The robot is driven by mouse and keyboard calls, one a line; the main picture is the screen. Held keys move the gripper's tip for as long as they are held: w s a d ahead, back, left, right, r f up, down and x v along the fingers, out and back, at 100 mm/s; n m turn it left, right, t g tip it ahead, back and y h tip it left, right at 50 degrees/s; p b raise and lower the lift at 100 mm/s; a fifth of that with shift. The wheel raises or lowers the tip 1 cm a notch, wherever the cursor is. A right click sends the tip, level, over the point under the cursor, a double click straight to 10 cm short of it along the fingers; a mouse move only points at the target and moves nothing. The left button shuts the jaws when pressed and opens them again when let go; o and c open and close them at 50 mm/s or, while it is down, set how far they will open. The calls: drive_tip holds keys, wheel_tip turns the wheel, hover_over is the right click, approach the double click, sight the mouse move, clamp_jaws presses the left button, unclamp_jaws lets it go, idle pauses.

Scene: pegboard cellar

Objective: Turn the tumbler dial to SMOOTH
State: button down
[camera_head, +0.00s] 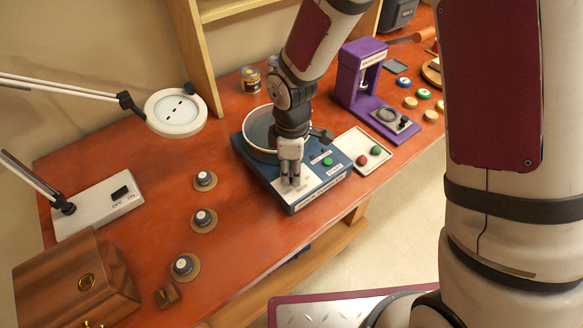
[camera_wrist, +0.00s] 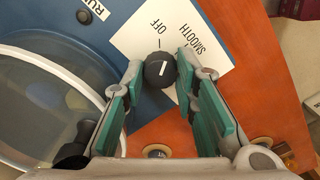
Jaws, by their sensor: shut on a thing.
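The tumbler (camera_head: 283,165) is a blue box with a round drum on its rear left part, on the red-brown bench. Its dial (camera_wrist: 160,70) is a small dark knob with a white line, on a white plate (camera_wrist: 148,32) printed OFF and SMOOTH. In the wrist view the line's upper end leans nearer the OFF mark than the SMOOTH mark. My gripper (camera_head: 291,183) points down over the plate, and in the head view it hides the dial. In the wrist view its green-padded fingers (camera_wrist: 160,76) are shut on the dial, one on each side.
A green button (camera_head: 327,161) is on the tumbler, right of my gripper. A white tray (camera_head: 350,158) with red and green pieces lies to the right, a purple machine (camera_head: 362,85) behind it. Several small knobs stand on discs at left. Bare bench lies between them and the tumbler.

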sight(291, 173)
drive_tip(key=m, duration=0.5)
drive_tip(key=shift+m+p, duration=0.35)
drive_tip(key=shift+m, duration=0.05)
idle(0.4)
drive_tip(key=c, duration=1.5)
unclamp_jaws()
drive_tip(key=shift+c, duration=0.2)
wheel_tip(291, 173, up, 12)
